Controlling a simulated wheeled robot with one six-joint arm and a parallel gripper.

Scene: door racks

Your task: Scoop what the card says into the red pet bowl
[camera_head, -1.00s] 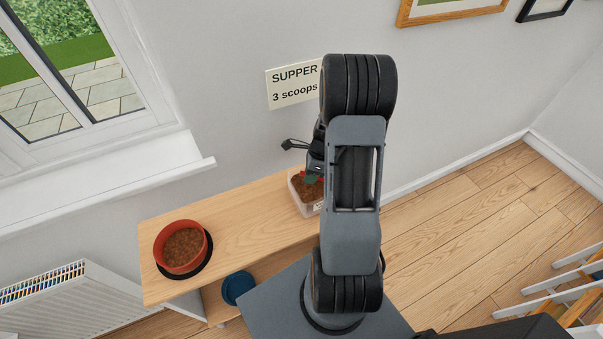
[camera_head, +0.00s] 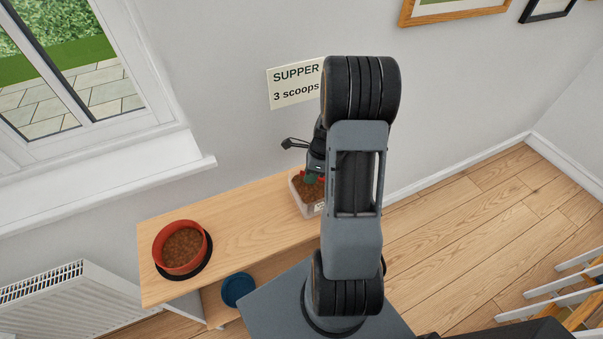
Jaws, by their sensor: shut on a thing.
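The card (camera_head: 294,84) on the wall reads "SUPPER 3 scoops". The red pet bowl (camera_head: 160,243) stands on a dark mat at the left end of the wooden bench, with brown kibble in it. A clear tub (camera_head: 307,208) of brown kibble stands on the bench at the right, partly hidden by my arm. The rest of the scoop is hidden or too small to make out.
The wooden bench top (camera_head: 245,225) is clear between bowl and tub. A blue bowl (camera_head: 238,289) sits on the lower shelf. The window sill (camera_head: 110,205) juts out behind the bench at left, and a radiator (camera_head: 75,305) stands at lower left.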

